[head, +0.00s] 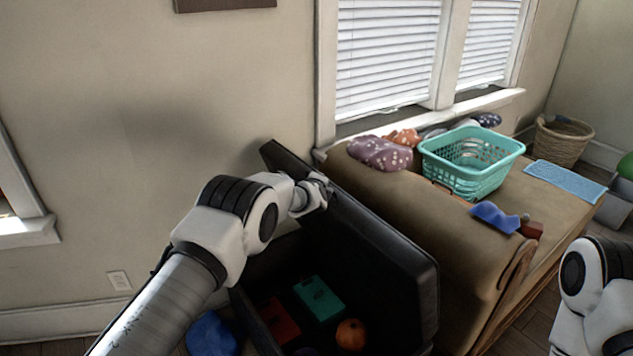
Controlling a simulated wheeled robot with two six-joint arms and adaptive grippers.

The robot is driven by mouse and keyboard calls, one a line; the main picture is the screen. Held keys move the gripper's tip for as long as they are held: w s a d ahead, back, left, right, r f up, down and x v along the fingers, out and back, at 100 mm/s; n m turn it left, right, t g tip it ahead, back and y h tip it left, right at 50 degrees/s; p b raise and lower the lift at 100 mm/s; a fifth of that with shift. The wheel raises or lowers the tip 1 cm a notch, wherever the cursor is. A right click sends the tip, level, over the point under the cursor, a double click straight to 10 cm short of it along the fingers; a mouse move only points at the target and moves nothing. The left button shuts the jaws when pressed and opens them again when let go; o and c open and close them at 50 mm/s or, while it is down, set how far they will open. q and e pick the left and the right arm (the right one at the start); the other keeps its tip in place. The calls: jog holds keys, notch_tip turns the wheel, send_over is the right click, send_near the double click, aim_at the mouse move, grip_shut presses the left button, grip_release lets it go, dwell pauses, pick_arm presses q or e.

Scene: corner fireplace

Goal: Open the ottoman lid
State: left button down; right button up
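The black ottoman (255,318) stands in the lower middle of the head view, beside the couch. Its lid (385,245) is raised and tilted up on the side toward the couch, so the inside shows. Inside lie a teal box (319,298), a red item (281,322) and an orange pumpkin-like ball (351,334). My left gripper (322,190) is at the upper part of the lid, near or touching its edge; its fingers are small and partly hidden. My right arm shows at the lower right edge, its gripper out of the picture.
A tan couch (455,235) right of the lid carries a teal laundry basket (470,182), patterned cloths (380,153), a blue item (497,217) and a blue towel (566,182). A wicker basket (562,140) stands behind. A blue item (212,334) lies left of the ottoman.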

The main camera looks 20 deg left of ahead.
pick_arm(q)
jog(key=c, duration=1.2)
grip_release()
